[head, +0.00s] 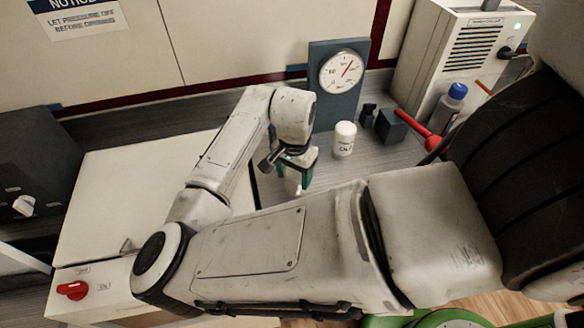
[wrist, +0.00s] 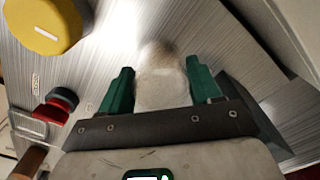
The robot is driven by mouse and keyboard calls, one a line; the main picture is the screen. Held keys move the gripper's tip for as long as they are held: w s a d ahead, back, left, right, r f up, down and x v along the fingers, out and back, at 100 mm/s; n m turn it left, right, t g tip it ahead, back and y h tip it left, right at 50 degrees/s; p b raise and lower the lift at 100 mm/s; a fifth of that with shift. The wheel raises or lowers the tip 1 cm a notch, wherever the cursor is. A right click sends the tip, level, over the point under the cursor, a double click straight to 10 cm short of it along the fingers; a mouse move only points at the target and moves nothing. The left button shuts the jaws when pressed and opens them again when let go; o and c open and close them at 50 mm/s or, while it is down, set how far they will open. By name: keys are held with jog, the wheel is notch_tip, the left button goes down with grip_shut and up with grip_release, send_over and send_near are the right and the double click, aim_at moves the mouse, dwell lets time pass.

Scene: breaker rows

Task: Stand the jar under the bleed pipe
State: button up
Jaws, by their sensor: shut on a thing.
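My gripper (head: 297,168) hangs over the worktop in the middle of the head view, its green fingers pointing down. In the wrist view my gripper (wrist: 162,90) has a green finger on each side of a pale, cloudy, rounded thing, which looks like the jar (wrist: 163,82). The jar is mostly hidden behind the gripper in the head view. A gauge on a dark upright plate (head: 322,104) stands behind and right of the gripper. Small dark fittings (head: 367,114) are beside it; I cannot tell which part is the bleed pipe.
A white lidded pot (head: 344,138) stands just right of my gripper. Further right are a dark block (head: 393,126), a red-handled tool (head: 418,130) and a blue-capped bottle (head: 447,106). A white cabinet (head: 130,200) with a red knob (head: 72,290) is at left. The wrist view shows a yellow knob (wrist: 44,24).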

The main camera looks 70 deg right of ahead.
jog(key=shift+w+d+r, duration=0.15)
jog(key=shift+w+d, duration=0.3)
jog(key=shift+d, duration=0.3)
jog(key=shift+w+d+p, duration=0.2)
jog(key=shift+d+p, duration=0.1)
jog(key=shift+p, duration=0.1)
jog(key=shift+a+f, duration=0.1)
jog(key=shift+f, duration=0.65)
jog(key=shift+s+f, duration=0.1)
jog(key=shift+f, duration=0.1)
jog(key=o, duration=1.1)
jog(key=shift+r, duration=0.1)
notch_tip(320, 180, up, 12)
jog(key=shift+r+b, duration=0.15)
jog(key=shift+b, duration=0.3)
